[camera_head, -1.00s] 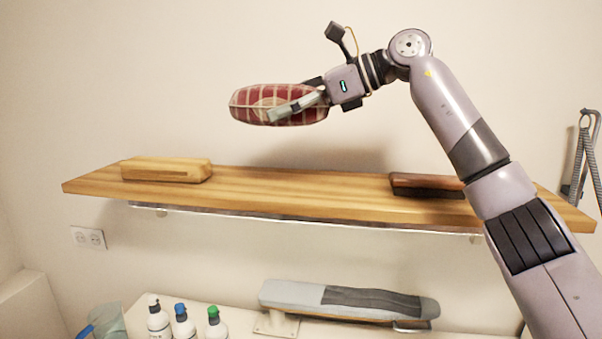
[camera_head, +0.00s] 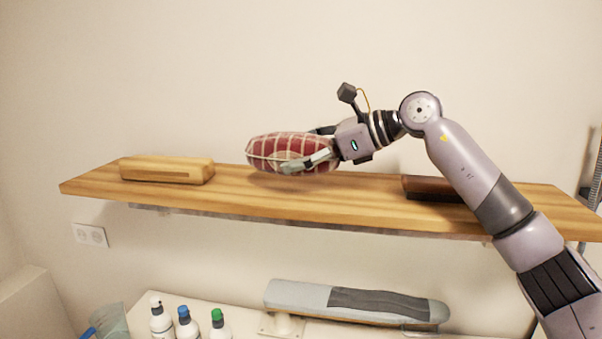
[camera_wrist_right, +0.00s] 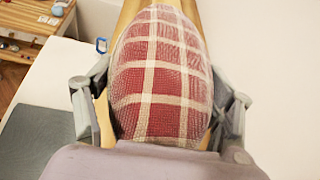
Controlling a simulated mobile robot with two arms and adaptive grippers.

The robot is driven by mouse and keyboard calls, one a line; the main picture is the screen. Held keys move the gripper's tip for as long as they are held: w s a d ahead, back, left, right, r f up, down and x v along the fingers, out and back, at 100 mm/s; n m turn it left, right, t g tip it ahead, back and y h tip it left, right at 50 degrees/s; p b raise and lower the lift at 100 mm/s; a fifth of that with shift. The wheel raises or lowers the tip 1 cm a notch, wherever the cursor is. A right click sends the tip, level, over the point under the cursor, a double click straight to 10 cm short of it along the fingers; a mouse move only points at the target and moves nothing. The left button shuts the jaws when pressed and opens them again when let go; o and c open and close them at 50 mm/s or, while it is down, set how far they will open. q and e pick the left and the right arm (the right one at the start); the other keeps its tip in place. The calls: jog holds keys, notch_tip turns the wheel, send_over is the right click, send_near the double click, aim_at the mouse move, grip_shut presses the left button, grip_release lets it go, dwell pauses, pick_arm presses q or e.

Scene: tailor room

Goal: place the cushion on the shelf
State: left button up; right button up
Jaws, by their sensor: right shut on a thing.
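The cushion (camera_head: 264,147) is red with a cream check and has a rounded, oval shape. My right gripper (camera_head: 307,154) is shut on its right end. In the right wrist view the cushion (camera_wrist_right: 160,75) fills the space between the two fingers. The wooden shelf (camera_head: 330,203) runs across the wall, and the cushion is over its middle part, low and close to its top. I cannot tell for sure whether the two touch. My left gripper is not in view.
A pale wooden block (camera_head: 165,170) lies on the shelf's left part. A dark brown block (camera_head: 432,188) lies on its right part, partly behind my arm. Below are a small ironing board (camera_head: 350,300) and several bottles (camera_head: 187,324). The shelf between the blocks is otherwise clear.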

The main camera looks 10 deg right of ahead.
aim_at(301, 195)
jog(key=shift+s+f, duration=0.1)
jog(key=shift+f, duration=0.35)
notch_tip(301, 195, down, 3)
jog(key=shift+f+p, duration=0.1)
jog(key=shift+p, duration=0.45)
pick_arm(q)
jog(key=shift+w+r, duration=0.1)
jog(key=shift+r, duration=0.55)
pick_arm(e)
jog(key=shift+f, duration=0.1)
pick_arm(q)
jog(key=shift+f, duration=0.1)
pick_arm(e)
jog(key=shift+f, duration=0.2)
jog(key=o, duration=1.6)
